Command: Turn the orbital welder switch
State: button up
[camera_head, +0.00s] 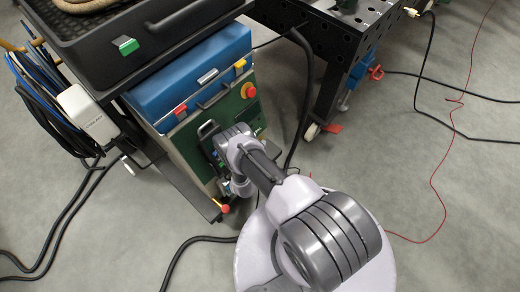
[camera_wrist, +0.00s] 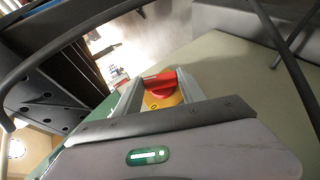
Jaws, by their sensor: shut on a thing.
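A "0" mark shows on the yellow base. In the head view, my arm reaches to the front of the welder and hides the fingertips and the held switch.
A red button on yellow (camera_head: 248,90) sits high on the front panel. A black tray (camera_head: 150,45) stands above the welder. A black perforated table (camera_head: 345,40) is to its right. Cables run across the grey floor, which is otherwise open at the right.

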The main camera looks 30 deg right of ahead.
dwell(0.3)
jog(key=o, duration=1.4)
jog(key=shift+c, duration=0.2)
